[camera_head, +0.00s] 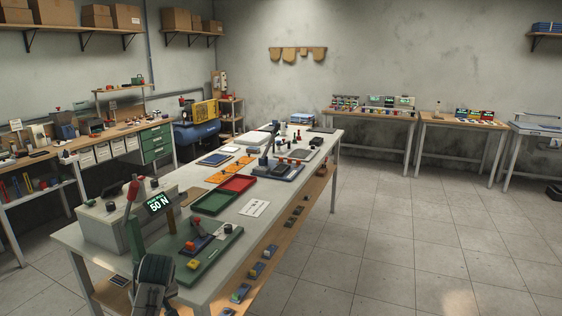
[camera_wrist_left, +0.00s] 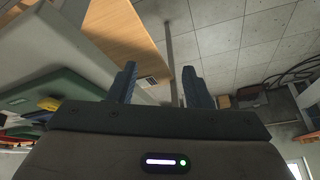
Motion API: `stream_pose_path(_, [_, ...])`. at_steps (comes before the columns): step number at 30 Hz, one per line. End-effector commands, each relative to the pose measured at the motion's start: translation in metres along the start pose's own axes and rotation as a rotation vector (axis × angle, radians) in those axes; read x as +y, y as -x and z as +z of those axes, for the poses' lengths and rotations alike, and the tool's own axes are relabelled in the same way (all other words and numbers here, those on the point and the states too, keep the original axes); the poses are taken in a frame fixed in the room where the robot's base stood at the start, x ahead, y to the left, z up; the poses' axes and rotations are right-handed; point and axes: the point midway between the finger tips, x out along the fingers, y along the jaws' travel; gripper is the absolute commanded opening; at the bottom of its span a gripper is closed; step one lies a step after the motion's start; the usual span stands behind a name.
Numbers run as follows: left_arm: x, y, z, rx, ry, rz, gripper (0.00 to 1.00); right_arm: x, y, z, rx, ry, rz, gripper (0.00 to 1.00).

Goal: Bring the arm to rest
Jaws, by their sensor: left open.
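My left gripper (camera_wrist_left: 160,80) shows in the left wrist view with its two dark fingers well apart and nothing between them. Past the fingers are grey floor tiles, a table leg and the underside of a wooden shelf, and the view is tilted. In the head view, part of my left arm (camera_head: 155,275) shows as a dark rounded link at the bottom left, by the front corner of the long workbench (camera_head: 272,205). Its fingertips are hard to make out there. My right gripper is in neither view.
Green (camera_head: 214,202) and red (camera_head: 238,184) trays lie farther back. Open tiled floor (camera_head: 420,240) lies right of the bench.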

Motion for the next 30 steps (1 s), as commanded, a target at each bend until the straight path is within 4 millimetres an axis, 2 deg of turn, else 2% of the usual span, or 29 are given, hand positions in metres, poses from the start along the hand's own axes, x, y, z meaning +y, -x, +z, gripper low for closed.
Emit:
stream_pose_path(1, [-0.011, -0.011, 0.026, -0.007, -0.042, 0.007, 0.45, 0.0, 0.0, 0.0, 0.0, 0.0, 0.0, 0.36])
stream_pose_path(7, [-0.053, -0.031, 0.115, -0.023, -0.217, 0.06, 0.45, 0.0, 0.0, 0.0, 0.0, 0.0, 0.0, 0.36])
stream_pose_path(11, [-0.083, -0.031, 0.171, -0.033, -0.33, 0.098, 0.45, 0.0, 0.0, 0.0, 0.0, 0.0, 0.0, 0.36])
stream_pose_path(16, [-0.124, -0.015, 0.239, -0.044, -0.472, 0.154, 0.45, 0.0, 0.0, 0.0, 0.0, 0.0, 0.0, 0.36])
stream_pose_path(21, [-0.152, 0.006, 0.283, -0.048, -0.575, 0.201, 0.45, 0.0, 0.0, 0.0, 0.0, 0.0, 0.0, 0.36])
stream_pose_path(30, [-0.183, 0.036, 0.325, -0.053, -0.681, 0.252, 0.45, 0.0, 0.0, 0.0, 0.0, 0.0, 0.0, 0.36])
